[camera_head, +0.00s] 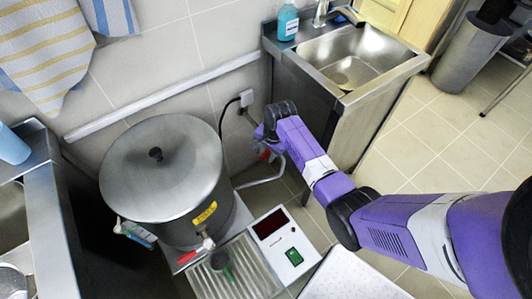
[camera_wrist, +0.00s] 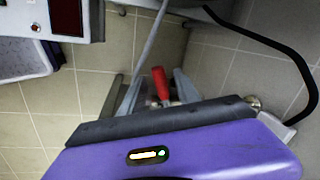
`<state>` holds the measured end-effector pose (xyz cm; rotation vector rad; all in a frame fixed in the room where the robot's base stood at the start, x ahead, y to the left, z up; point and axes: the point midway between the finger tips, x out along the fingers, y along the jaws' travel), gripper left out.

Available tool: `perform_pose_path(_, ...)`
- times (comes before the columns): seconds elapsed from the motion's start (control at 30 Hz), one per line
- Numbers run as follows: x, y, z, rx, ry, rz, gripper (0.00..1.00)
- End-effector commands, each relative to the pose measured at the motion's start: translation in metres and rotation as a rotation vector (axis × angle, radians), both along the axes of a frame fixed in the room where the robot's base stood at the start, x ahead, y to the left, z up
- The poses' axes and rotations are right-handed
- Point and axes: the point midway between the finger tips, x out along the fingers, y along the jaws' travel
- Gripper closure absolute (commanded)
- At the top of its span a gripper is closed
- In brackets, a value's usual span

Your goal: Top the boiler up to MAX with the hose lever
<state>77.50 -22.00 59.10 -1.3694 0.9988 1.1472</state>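The boiler (camera_head: 160,180) is a large lidded steel pot by the wall in the head view, with a yellow label on its front. Its water level and any MAX mark cannot be read. A red lever (camera_head: 265,155) shows small beside the end of my arm, near a grey hose (camera_head: 262,181). In the wrist view the red lever (camera_wrist: 159,82) stands between the two grey fingers of my gripper (camera_wrist: 148,92), with gaps visible on both sides. My gripper is open around it; contact is not visible. The grey hose (camera_wrist: 151,42) runs upward past the lever.
A panel (camera_head: 270,225) with a dark red display and green switch stands right of the boiler, beside a grated drip tray (camera_head: 225,275) under a red-handled tap. A steel sink (camera_head: 350,60) is behind my arm. A black cable (camera_wrist: 290,60) hangs near the wall.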

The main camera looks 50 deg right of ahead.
Motion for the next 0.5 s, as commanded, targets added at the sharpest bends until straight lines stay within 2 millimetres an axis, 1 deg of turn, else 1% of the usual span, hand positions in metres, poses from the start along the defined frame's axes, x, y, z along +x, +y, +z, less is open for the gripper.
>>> perform_pose_path(0.07,0.0000,0.0000,0.0002,0.000,0.000,0.000,0.62)
perform_pose_path(0.1,0.0000,0.0000,0.0002,0.000,0.000,0.000,0.70)
perform_pose_path(0.17,-0.0001,0.0000,0.0002,0.000,0.000,0.000,0.81)
perform_pose_path(0.2,-0.0001,0.0001,0.0002,0.000,0.000,0.000,0.89)
perform_pose_path(0.27,-0.0002,0.0001,0.0002,0.000,0.001,0.001,1.00)
perform_pose_path(0.5,-0.0004,0.0002,0.0001,0.000,0.001,0.001,1.00)
